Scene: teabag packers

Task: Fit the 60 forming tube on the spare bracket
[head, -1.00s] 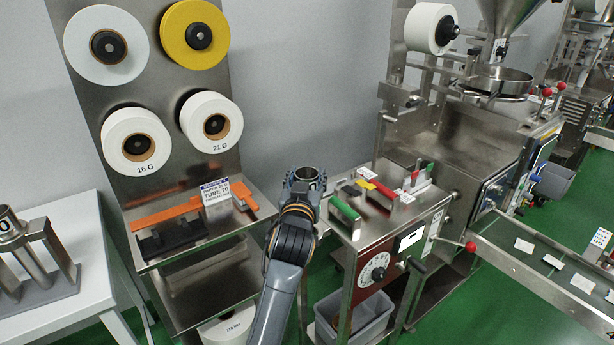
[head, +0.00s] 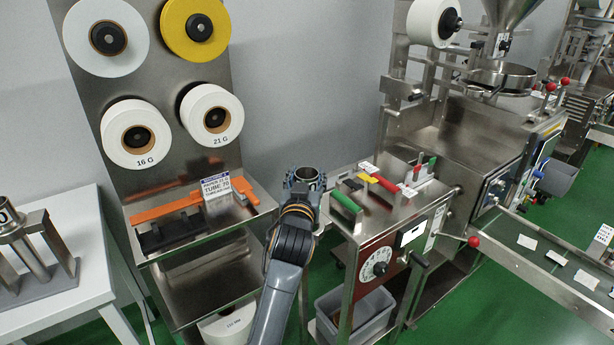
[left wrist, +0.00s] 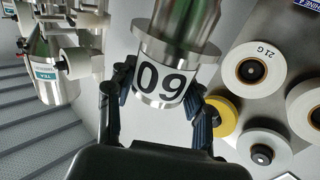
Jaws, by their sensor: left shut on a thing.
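The 60 forming tube (left wrist: 165,75) is a shiny steel tube with a wide flange and a white label, upside down in the left wrist view. My left gripper (left wrist: 160,100) is shut on it, one finger on each side of the labelled collar. A steel stand (head: 50,250) on the left table carries another tube (head: 10,222) whose label ends in 0. I cannot tell which part is the spare bracket. My right gripper is not in view.
The roll stand's shelf (head: 195,250) holds orange and black pieces and a TUBE 70 card (head: 222,187). The control cabinet (head: 375,240) stands close right of my gripper, with coloured handles on top. The packing machine (head: 460,150) and conveyor (head: 530,260) lie farther right.

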